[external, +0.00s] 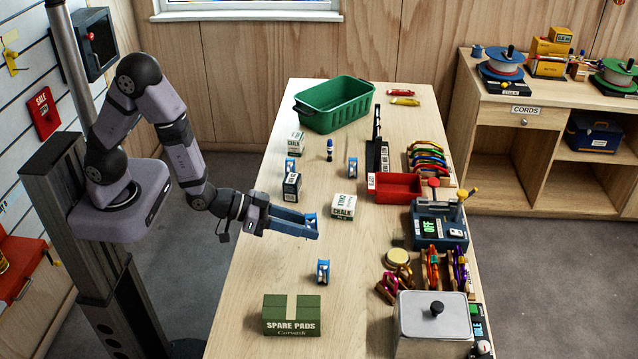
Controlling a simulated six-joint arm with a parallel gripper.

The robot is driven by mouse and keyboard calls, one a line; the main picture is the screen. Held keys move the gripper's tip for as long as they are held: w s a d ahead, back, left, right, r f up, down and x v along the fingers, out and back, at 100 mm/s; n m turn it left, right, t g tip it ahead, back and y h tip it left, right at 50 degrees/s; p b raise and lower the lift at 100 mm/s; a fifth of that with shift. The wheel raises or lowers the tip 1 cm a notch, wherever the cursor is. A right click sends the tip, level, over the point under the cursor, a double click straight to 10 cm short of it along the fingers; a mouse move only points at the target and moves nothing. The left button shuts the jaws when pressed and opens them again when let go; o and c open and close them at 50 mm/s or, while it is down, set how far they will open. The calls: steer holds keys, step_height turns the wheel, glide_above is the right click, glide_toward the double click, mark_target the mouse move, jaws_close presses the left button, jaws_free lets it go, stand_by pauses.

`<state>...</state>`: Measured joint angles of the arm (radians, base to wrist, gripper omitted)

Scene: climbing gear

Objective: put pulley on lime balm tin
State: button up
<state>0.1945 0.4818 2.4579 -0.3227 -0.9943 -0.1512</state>
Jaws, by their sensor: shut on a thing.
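My gripper (313,226) is shut on a small blue and white pulley (311,219) and holds it above the middle of the table. The blue fingers partly hide this pulley. Similar blue pulleys stand on the table: one (323,271) in front of my gripper, one (291,166) behind it and one (352,167) to the back right. A round yellow-green tin (397,257), which looks like the lime balm tin, is to the right of my gripper and apart from it. Nothing is visible on its lid.
Chalk boxes (343,206) stand near my gripper. A green "spare pads" box (292,315) is at the front, a green basket (337,105) at the back. Carabiner racks (434,268), a red tray (396,188) and a metal canister (433,325) crowd the right side.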

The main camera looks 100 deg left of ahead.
steer(key=s+a+r+n+g+y, duration=0.1)
steer(key=s+a+n+g+y, duration=0.2)
steer(key=a, duration=0.5)
steer(key=s+a+r+n+y, duration=0.1)
steer(key=s+a+n+y, duration=0.3)
steer(key=a, duration=0.4)
steer(key=shift+w+d+f, duration=0.1)
steer(key=shift+w+f, duration=0.05)
steer(key=shift+f, duration=0.95)
steer(key=shift+w+d+f, duration=0.1)
steer(key=shift+f, duration=1)
steer(key=shift+w+d+f, duration=0.1)
steer(key=shift+w+f, duration=0.05)
steer(key=shift+f, duration=0.95)
steer(key=shift+f+p, duration=0.6)
steer(key=shift+f, duration=1.25)
steer(key=shift+f, duration=0.15)
steer(key=o, duration=1.1)
